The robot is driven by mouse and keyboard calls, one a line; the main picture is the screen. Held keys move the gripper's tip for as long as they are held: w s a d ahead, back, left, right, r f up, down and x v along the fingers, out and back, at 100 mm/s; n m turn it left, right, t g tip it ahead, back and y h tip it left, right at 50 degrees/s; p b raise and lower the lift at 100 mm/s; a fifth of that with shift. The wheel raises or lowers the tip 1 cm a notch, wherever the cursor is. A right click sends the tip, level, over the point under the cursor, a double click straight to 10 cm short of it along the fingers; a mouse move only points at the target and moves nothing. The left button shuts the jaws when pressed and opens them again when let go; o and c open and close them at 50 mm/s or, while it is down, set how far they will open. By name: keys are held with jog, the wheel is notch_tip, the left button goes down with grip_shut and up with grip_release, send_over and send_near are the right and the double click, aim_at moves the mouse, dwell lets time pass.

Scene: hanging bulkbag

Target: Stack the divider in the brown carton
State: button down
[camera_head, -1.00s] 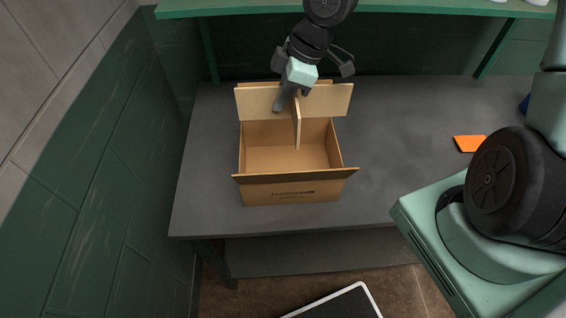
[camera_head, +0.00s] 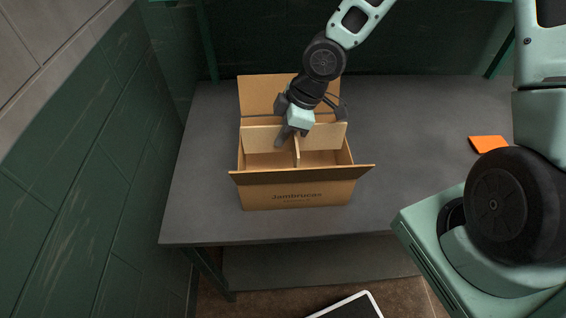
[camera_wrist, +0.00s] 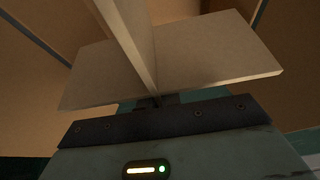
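The brown carton (camera_head: 297,196) stands open on the dark table, with its front flap folded outward and its back flap upright. The divider (camera_head: 263,138) is a pale cross of two boards. It sits low in the carton's opening, with its wide board running left to right and one board pointing toward the front. My gripper (camera_head: 297,136) is over the carton, shut on the divider near where the boards cross. The wrist view shows the divider (camera_wrist: 210,58) close up against the gripper, with carton walls around it. The divider's lower edges are hidden inside the carton.
An orange flat item (camera_head: 488,144) lies on the grey table (camera_head: 400,150) at the right. A green shelf frame and wall are behind. Table space right of the carton is clear. A white-edged dark panel (camera_head: 350,306) is on the floor in front.

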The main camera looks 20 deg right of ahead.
notch_tip(320, 180, down, 9)
jog(key=shift+r+b, duration=0.2)
jog(key=shift+b, duration=0.5)
jog(key=shift+f+b, duration=0.3)
jog(key=shift+f, duration=0.1)
jog(key=c, duration=1.6)
grip_release()
jog(key=shift+r, duration=0.1)
